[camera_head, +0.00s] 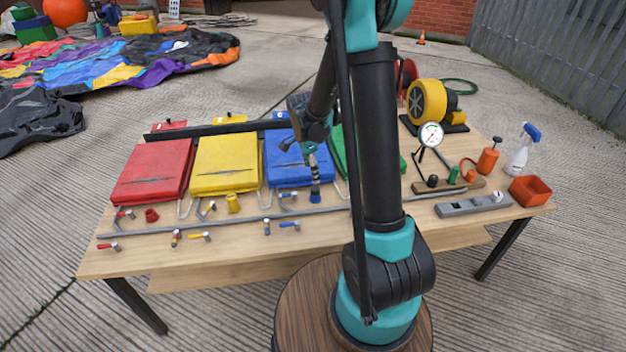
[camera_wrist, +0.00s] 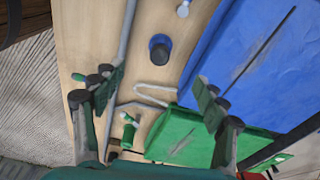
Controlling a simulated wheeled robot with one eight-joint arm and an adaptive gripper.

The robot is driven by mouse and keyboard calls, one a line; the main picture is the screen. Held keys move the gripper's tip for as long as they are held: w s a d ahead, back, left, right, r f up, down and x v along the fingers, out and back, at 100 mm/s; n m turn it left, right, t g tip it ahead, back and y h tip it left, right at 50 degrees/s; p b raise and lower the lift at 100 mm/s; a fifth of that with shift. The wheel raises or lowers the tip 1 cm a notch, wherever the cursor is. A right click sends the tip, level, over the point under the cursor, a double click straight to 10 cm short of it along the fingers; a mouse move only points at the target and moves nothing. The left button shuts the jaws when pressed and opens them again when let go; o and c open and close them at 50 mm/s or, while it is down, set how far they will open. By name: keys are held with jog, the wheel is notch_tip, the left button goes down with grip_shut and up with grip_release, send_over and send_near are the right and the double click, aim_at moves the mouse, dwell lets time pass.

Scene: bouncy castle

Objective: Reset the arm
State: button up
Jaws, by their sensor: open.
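My gripper (camera_head: 300,153) hangs over the blue pad (camera_head: 287,172) near its front edge, at the end of my arm. In the wrist view my gripper (camera_wrist: 158,92) has its two fingers wide apart with nothing between the tips. A blue cylindrical cap (camera_wrist: 160,47) stands on the table beyond the fingertips, beside the blue pad. In the head view part of my arm hides the green pad (camera_head: 337,150).
The wooden table (camera_head: 130,262) also holds a red pad (camera_head: 152,170), a yellow pad (camera_head: 226,163), a grey pipe with small valves, a yellow blower (camera_head: 427,101), a gauge (camera_head: 430,135), a spray bottle (camera_head: 520,152) and an orange tray (camera_head: 530,191).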

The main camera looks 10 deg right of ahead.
jog(key=shift+a+r, duration=0.15)
jog(key=shift+r, duration=1)
jog(key=s+d+r+n+t, duration=0.1)
jog(key=s+d+n+t, duration=0.1)
jog(key=s+n, duration=0.6)
jog(key=s+d+r+n+t+y, duration=0.1)
jog(key=s+d+r+n+t, duration=0.1)
jog(key=s+n, duration=0.6)
jog(key=s+d, duration=0.1)
jog(key=s, duration=0.4)
jog(key=shift+s+d+r+n, duration=0.3)
jog(key=shift+s+d, duration=0.05)
jog(key=shift+d, duration=0.05)
jog(key=shift+c, duration=0.5)
